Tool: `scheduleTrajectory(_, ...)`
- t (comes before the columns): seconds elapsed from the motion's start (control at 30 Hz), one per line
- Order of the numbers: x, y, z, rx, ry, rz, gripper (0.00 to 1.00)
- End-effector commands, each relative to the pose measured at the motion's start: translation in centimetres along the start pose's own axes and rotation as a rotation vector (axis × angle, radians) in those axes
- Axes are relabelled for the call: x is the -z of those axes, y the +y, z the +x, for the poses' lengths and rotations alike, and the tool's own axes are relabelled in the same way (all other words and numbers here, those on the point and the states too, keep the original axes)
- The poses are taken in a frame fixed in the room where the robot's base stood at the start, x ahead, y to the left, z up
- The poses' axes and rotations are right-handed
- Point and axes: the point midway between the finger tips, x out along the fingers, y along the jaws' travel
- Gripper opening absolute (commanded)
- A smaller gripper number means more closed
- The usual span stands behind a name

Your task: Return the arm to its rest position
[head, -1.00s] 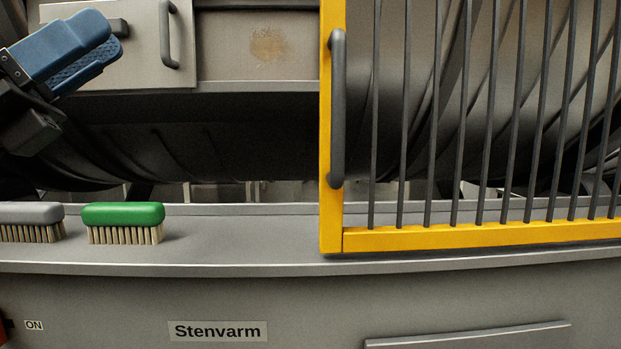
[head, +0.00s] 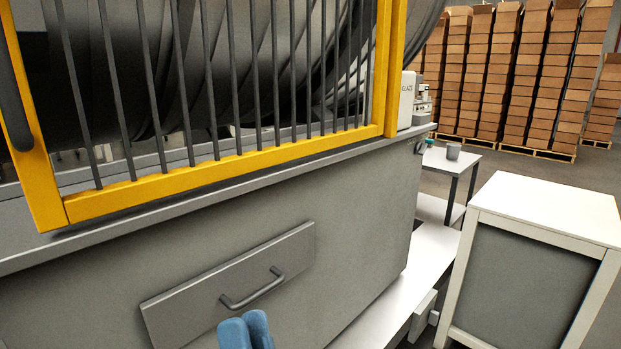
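My gripper (head: 247,331) shows at the bottom edge of the head view, with only its two blue fingertips in the picture. The fingertips are side by side and very close together, and I cannot tell if there is a gap between them. No held object shows at the tips. The rest of the arm is below the picture. In the picture, the fingertips are just below the handle of a grey drawer (head: 235,292) in the machine's front.
A yellow barred guard (head: 222,172) covers the drum on the machine. A white-topped cabinet (head: 548,207) stands at the right, close to a low white surface (head: 408,283).

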Motion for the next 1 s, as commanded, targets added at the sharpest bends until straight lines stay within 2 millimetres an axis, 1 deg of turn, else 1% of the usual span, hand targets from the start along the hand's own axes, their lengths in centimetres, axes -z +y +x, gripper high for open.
scheduleTrajectory(0.03,1.6,1.4,-2.0,-0.026,-0.031,-0.067,0.29)
scheduleTrajectory(0.17,5.2,3.6,-6.4,-0.089,-0.114,-0.229,0.29)
scheduleTrajectory(0.2,6.3,4.1,-7.8,-0.112,-0.141,-0.275,0.29)
scheduleTrajectory(0.33,9.8,5.1,-12.3,-0.191,-0.225,-0.422,0.29)
scheduleTrajectory(0.4,11.6,5.3,-14.8,-0.238,-0.272,-0.494,0.29)
scheduleTrajectory(0.47,13.1,5.2,-16.8,-0.281,-0.313,-0.554,0.29)
scheduleTrajectory(0.5,14.1,5.1,-18.1,-0.311,-0.340,-0.592,0.29)
scheduleTrajectory(0.63,16.9,4.1,-22.3,-0.412,-0.430,-0.705,0.29)
scheduleTrajectory(0.7,18.3,3.3,-24.4,-0.471,-0.478,-0.760,0.29)
scheduleTrajectory(0.77,19.3,2.4,-26.1,-0.522,-0.520,-0.801,0.29)
scheduleTrajectory(0.8,20.0,1.8,-27.2,-0.557,-0.549,-0.828,0.29)
scheduleTrajectory(0.9,21.4,-0.1,-29.6,-0.649,-0.619,-0.887,0.29)
scheduleTrajectory(1.0,22.5,-2.1,-31.7,-0.739,-0.688,-0.932,0.29)
